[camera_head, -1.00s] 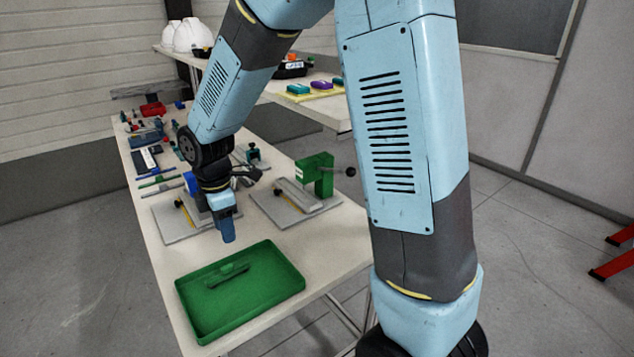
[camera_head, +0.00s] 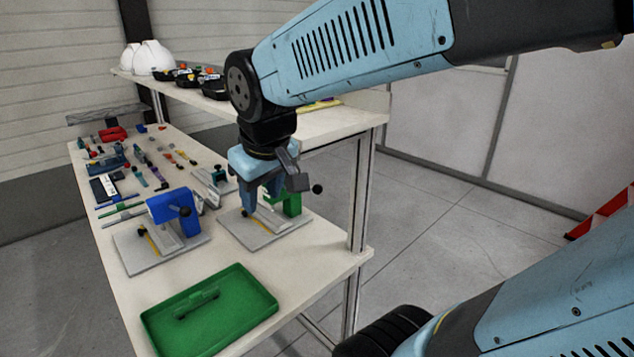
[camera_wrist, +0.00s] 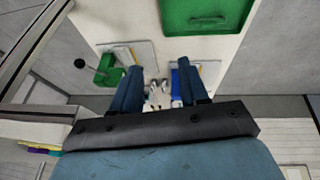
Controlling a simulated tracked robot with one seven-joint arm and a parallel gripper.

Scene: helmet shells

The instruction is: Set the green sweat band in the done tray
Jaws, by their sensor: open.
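The green tray (camera_head: 262,290) lies at the table's near end, and it also shows at the top of the wrist view (camera_wrist: 173,18). A small dark green piece (camera_head: 197,304) lies in it; I cannot tell whether this is the sweat band. My gripper (camera_head: 262,200) is open, pointing down by the right fixture with the green clamp (camera_head: 291,203), beyond the tray. In the wrist view, nothing shows held between its fingers (camera_wrist: 158,85).
A fixture with a blue clamp (camera_head: 170,208) stands left of my gripper. Tools and coloured strips (camera_head: 125,212) cover the table's far part. A raised shelf (camera_head: 345,120) at the back holds white helmet shells (camera_head: 150,56) and black parts.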

